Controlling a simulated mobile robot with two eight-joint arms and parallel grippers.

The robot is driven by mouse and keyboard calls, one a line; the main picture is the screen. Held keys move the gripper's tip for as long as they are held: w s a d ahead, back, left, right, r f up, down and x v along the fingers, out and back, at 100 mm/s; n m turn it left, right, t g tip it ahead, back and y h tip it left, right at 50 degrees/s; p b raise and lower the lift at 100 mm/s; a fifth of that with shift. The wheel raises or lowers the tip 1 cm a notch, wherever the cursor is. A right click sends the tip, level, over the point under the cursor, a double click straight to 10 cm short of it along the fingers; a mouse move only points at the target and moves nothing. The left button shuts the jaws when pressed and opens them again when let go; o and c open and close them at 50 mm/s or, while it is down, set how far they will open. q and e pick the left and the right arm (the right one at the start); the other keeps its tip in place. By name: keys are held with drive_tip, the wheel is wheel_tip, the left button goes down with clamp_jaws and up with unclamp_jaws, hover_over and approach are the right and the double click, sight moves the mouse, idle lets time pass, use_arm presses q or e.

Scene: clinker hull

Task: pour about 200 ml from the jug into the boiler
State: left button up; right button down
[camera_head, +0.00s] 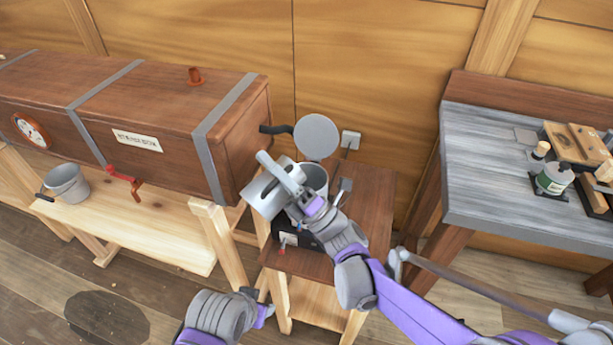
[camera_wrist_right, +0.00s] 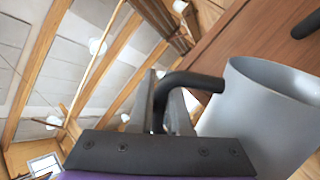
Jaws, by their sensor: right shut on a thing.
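The boiler (camera_head: 316,180) is a grey pot on a black burner base on the small wooden stand. Its round lid (camera_head: 316,137) stands raised behind it. The grey jug (camera_head: 264,198) is tilted in the air at the left of the boiler's top. My right gripper (camera_head: 303,199) is shut on the jug's handle. In the right wrist view the black handle (camera_wrist_right: 192,82) is between the fingers and the grey jug wall (camera_wrist_right: 262,118) is at right. No stream or liquid level shows. A part of my left arm, perhaps its gripper (camera_head: 260,303), shows low in the head view; its fingers are unclear.
A long wooden steam box (camera_head: 160,95) on trestles stands left, a black hose stub (camera_head: 274,129) at its end. A grey bucket-like pot (camera_head: 66,184) is below it. A grey-topped workbench (camera_head: 485,150) with tools is right. The stand (camera_head: 370,205) has bare wood at its right.

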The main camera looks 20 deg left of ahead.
sight(251, 199)
drive_tip(key=shift+w+d+r+m+t, duration=0.35)
drive_tip(key=shift+w+m+t, duration=0.2)
drive_tip(key=shift+m+t, duration=0.2)
drive_tip(key=shift+w+d+r+m+t, duration=0.25)
drive_tip(key=shift+w+d+m+t, duration=0.15)
drive_tip(key=shift+w+m+t, duration=0.35)
idle(0.8)
drive_tip(key=shift+s, duration=0.25)
drive_tip(key=s+a+n+g, duration=0.1)
drive_tip(key=n, duration=0.1)
drive_tip(key=s+a+f+n+g, duration=0.1)
drive_tip(key=s+n+g, duration=0.1)
drive_tip(key=n, duration=0.1)
drive_tip(key=s+a+f+n+g, duration=0.1)
drive_tip(key=s+n+g, duration=0.1)
drive_tip(key=shift+a+f+n, duration=0.15)
drive_tip(key=shift+f+n, duration=0.05)
drive_tip(key=shift+n, duration=0.2)
drive_tip(key=shift+s+a+f+n+h+b, duration=0.1)
drive_tip(key=shift+a+f+n+h+b, duration=0.35)
drive_tip(key=shift+f, duration=0.2)
drive_tip(key=shift+s+a+n, duration=0.2)
drive_tip(key=shift+s+n, duration=0.05)
drive_tip(key=shift+n, duration=0.2)
drive_tip(key=shift+g+h, duration=0.25)
drive_tip(key=shift+g, duration=0.15)
